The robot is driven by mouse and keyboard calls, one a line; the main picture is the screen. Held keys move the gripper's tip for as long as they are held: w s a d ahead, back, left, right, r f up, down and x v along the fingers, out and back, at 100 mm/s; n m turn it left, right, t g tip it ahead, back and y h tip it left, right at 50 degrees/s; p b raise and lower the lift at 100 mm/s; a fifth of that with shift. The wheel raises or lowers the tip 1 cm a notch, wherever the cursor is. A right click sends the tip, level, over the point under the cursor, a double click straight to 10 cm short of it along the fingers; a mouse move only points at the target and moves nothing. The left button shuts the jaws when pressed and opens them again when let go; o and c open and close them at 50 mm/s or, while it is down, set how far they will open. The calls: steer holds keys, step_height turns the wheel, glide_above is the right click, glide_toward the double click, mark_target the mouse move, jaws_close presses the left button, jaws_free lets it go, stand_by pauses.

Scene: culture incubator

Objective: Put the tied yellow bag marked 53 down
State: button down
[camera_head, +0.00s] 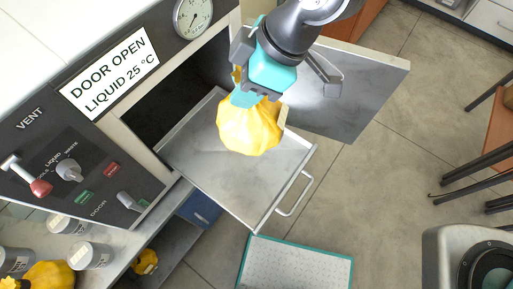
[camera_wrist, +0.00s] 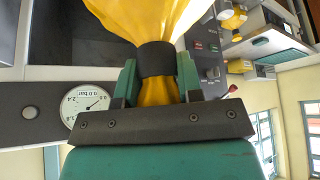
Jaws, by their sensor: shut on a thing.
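The tied yellow bag (camera_head: 249,128) hangs from my gripper (camera_head: 243,97), over the pulled-out metal tray (camera_head: 210,174) of the incubator. In the wrist view the yellow bag (camera_wrist: 150,20) has a dark tie around its neck, and my gripper's teal fingers (camera_wrist: 158,82) are shut on that neck. The number on the bag does not show in either view. I cannot tell whether the bag's underside touches the tray.
The incubator door (camera_head: 345,90) stands open at the right of the tray. The control panel (camera_head: 75,165) with levers is at the left. Another yellow bag (camera_head: 50,275) and grey canisters (camera_head: 90,255) sit at lower left. A teal-edged mat (camera_head: 295,268) lies below.

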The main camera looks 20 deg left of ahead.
step_height(320, 180, down, 20)
steer(key=p, duration=0.4)
steer(key=shift+w, duration=0.2)
steer(key=shift+r, duration=0.1)
steer(key=shift+f, duration=0.2)
steer(key=c, duration=0.8)
jaws_free()
